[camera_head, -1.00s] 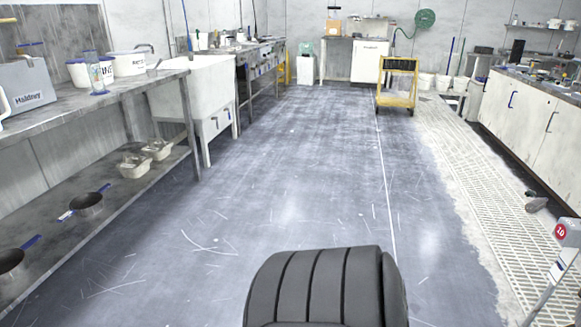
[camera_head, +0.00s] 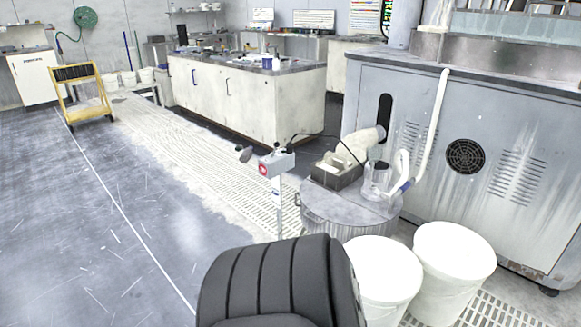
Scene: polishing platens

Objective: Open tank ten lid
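A round grey drum-like tank (camera_head: 345,212) stands right of centre, next to a post with a red round tag (camera_head: 262,169). The tag read "10" in the earlier frame; it is too small to read now. The tank's flat grey top (camera_head: 322,205) looks closed. On or over that top are a dark box with pale contents (camera_head: 336,176), a clear jug (camera_head: 376,180) and a white hose (camera_head: 430,125). Whether these rest on the lid, I cannot tell. Neither of my grippers is in view.
Two white buckets (camera_head: 384,268) (camera_head: 454,258) stand in front of the tank, at the right. A large grey machine cabinet (camera_head: 465,110) is behind them. A white bench (camera_head: 245,100) and a yellow cart (camera_head: 85,95) stand farther back. The floor at left (camera_head: 70,220) is clear.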

